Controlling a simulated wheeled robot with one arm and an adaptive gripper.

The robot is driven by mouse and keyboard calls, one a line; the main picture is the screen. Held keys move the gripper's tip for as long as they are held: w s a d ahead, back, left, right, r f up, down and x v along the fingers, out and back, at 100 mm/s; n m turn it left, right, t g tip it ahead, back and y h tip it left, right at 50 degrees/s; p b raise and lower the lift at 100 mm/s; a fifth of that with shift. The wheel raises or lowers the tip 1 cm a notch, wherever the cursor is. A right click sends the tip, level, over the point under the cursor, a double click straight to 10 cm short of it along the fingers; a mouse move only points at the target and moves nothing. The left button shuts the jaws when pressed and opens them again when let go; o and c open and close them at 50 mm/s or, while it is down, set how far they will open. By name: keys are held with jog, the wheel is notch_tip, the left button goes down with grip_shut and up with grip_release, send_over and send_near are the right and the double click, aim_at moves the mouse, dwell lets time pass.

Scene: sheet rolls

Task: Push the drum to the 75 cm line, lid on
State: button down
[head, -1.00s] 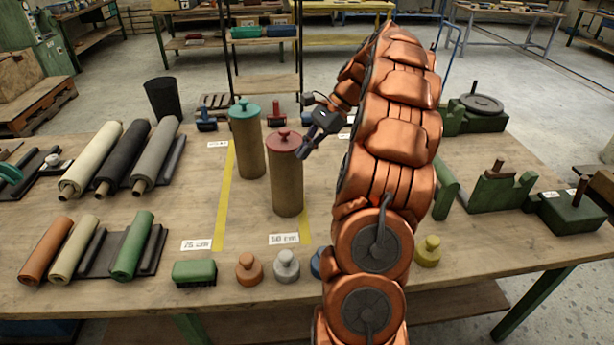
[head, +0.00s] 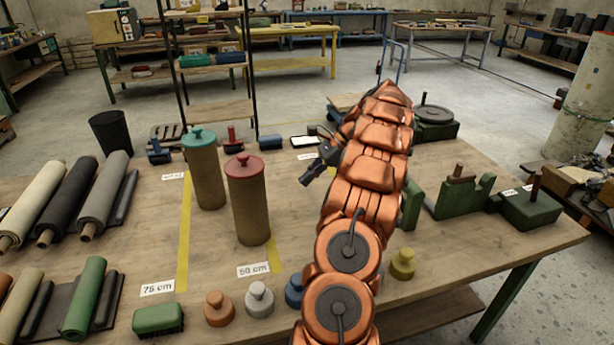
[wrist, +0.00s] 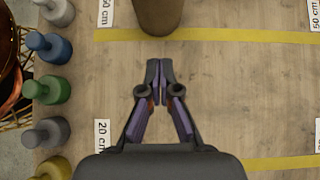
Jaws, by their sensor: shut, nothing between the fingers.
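The red-lidded drum (head: 250,207), a brown cylinder, stands upright at the yellow 50 cm line (head: 278,260). Its red lid (head: 245,165) sits on top. In the wrist view the lower part of a drum (wrist: 158,14) shows at the top edge, just past the 50 cm line (wrist: 230,36). A similar drum with a teal lid (head: 207,175) stands just right of the 75 cm line (head: 183,240). My gripper (head: 306,179) is right of the red-lidded drum, apart from it. In the wrist view my gripper (wrist: 160,66) is shut and empty, with bare wood before the drum.
Weights in several colours, such as a grey one (head: 259,298), and a green brush (head: 158,318) line the front edge. Sheet rolls (head: 105,195) lie at left. Green metal blocks (head: 465,195) stand at right. The wood between gripper and drum is clear.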

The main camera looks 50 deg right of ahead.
jog(key=w+a+f+p, duration=0.2)
jog(key=w+a+f, duration=0.3)
jog(key=a, duration=0.2)
jog(key=shift+w+a+f+p, duration=0.15)
jog(key=shift+a+p, duration=0.2)
jog(key=shift+p, duration=0.05)
dwell(0.4)
